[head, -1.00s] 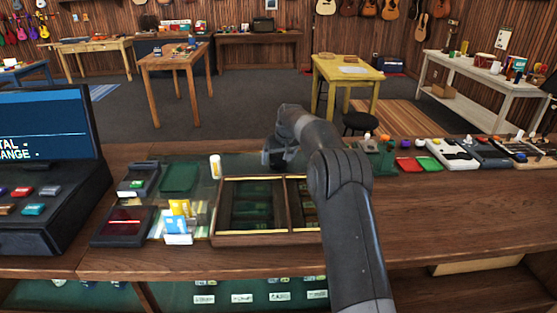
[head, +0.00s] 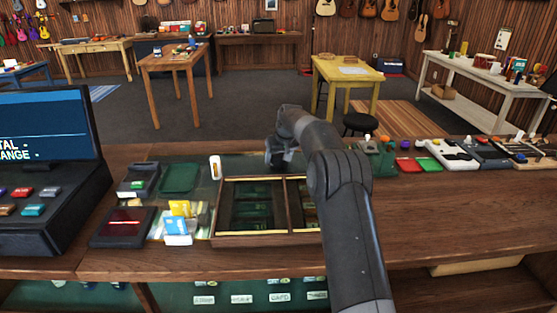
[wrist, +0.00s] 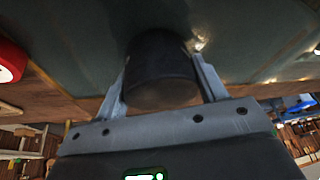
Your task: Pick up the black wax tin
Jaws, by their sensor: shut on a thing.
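The black wax tin (wrist: 160,62) shows in the wrist view as a dark round cylinder between the two fingers. My gripper (head: 281,160) is shut on it, with a finger against each side. In the head view my gripper is low over the back of the counter, just behind the wooden divided tray. The tin cannot be made out there, as my gripper and arm cover that spot. I cannot tell whether the tin still touches the counter surface.
The wooden tray (head: 219,221) lies in front of my gripper. A white cylinder (head: 215,168), a card holder (head: 178,239) and card readers stand to its left. Several small goods, including a red one (head: 405,165), line the right back edge.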

